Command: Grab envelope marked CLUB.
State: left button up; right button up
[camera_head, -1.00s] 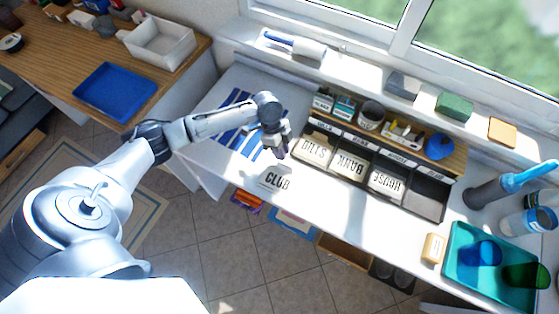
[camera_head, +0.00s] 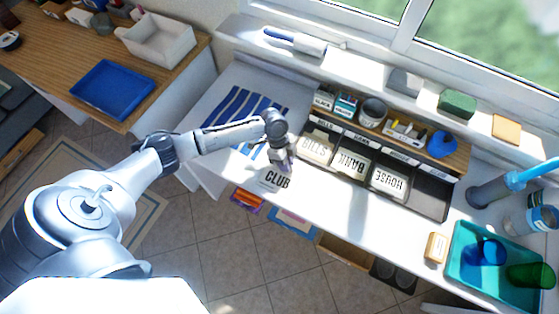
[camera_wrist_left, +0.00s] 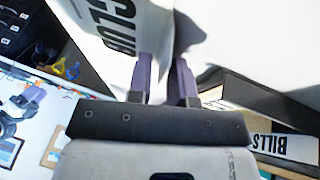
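The white envelope marked CLUB (camera_head: 272,187) is at the front edge of the white desk, left of the sorter. My left gripper (camera_head: 288,168) is right at its upper edge in the head view, fingers pointing down. In the left wrist view the CLUB envelope (camera_wrist_left: 122,22) fills the upper left. There the two purple fingers (camera_wrist_left: 167,80) stand apart with a narrow gap, with the envelope's edge at or behind the gap. I cannot tell whether they touch it. My right gripper is not in view.
A dark sorter (camera_head: 434,196) holds envelopes marked BILLS (camera_head: 316,150), BANK (camera_head: 351,166) and HOUSE (camera_head: 388,181); its right compartment is empty. A blue-striped cloth (camera_head: 240,112) lies left. A teal tray (camera_head: 478,268) with cups stands right. The desk front between is clear.

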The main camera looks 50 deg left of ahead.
pick_arm(q)
jog(key=shift+c, duration=0.5)
grip_shut()
